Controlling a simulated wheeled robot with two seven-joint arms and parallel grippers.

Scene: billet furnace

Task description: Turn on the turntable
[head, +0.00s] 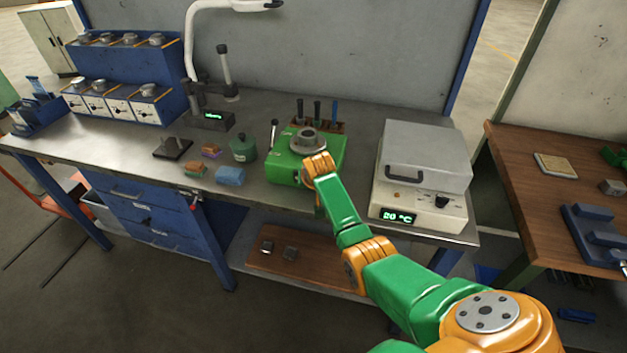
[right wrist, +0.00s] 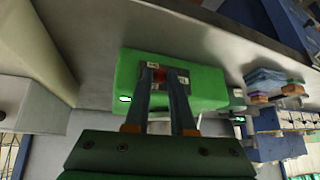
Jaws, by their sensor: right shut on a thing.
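The turntable (head: 282,168) is a green box with a grey round disc (head: 307,140) on top, standing near the bench's front edge. In the head view my right wrist hides the fingertips and the switch. My left gripper is not in view.
A hot plate with a grey lid (head: 423,155) and a 20 °C display stands to the right. A green pot (head: 243,148), sponges (head: 230,176) and a dark block (head: 172,148) lie to the left. A tool rack (head: 318,124) stands behind the turntable.

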